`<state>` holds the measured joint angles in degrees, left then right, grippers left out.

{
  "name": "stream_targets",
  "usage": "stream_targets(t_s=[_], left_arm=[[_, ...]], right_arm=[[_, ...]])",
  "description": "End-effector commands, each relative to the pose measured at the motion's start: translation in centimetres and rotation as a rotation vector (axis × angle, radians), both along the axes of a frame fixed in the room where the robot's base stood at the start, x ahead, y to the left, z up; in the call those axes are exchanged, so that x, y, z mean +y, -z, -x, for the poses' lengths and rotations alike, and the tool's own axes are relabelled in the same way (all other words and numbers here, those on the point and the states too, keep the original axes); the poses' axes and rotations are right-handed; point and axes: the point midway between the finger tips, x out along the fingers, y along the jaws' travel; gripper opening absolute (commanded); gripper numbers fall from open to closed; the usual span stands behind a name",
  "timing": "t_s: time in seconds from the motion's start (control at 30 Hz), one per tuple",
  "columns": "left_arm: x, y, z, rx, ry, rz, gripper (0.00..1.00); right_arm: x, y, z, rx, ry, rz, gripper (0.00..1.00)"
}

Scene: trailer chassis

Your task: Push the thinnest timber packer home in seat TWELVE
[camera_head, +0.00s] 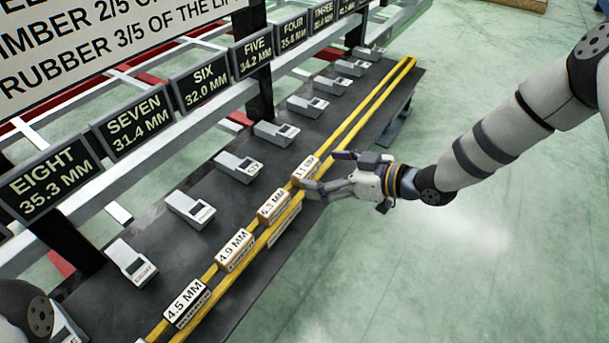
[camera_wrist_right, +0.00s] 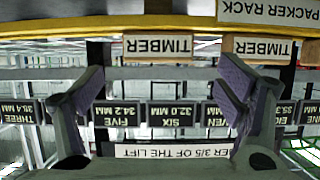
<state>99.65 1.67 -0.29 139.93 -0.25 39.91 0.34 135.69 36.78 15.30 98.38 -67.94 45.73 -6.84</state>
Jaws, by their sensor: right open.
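Labelled packers stand along the yellow-edged rack. The one by my right gripper (camera_head: 318,187) has a label that looks like 3.1 MM (camera_head: 306,167), hard to read. Others read 6.3 MM (camera_head: 272,205), 4.9 MM (camera_head: 234,246) and 4.5 MM (camera_head: 186,302). My right gripper is open, its fingers beside the 3.1 MM packer; contact cannot be told. In the upside-down right wrist view, a block marked TIMBER (camera_wrist_right: 158,47) shows beyond the open fingers (camera_wrist_right: 162,82), with a second TIMBER block (camera_wrist_right: 258,48) beside it. Seat TWELVE is not seen. My left gripper is out of view.
Grey devices (camera_head: 190,209) stand in a row on the dark bench (camera_head: 232,292). Behind them, the chassis rail carries number plates from THREE to EIGHT (camera_head: 48,182). A large white sign (camera_head: 110,42) is above. The green floor at right is clear.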

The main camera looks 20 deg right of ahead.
Motion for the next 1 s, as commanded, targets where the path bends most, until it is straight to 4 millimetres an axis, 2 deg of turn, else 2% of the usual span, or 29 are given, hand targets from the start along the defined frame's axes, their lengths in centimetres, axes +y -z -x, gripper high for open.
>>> stream_targets(t_s=[0.3, 0.53, 0.77, 1.0], left_arm=[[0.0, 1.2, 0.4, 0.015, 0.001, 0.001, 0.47], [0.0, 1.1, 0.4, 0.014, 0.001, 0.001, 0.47], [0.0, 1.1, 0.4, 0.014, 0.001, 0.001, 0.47], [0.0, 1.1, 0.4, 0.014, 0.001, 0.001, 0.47]], right_arm=[[2.9, 2.0, -3.9, 0.001, 0.000, 0.000, 0.87], [3.0, 1.9, -4.1, 0.000, 0.001, 0.000, 0.87], [3.0, 1.9, -4.1, 0.000, 0.001, 0.000, 0.35], [3.0, 1.8, -4.1, 0.000, 0.001, 0.000, 0.35]])
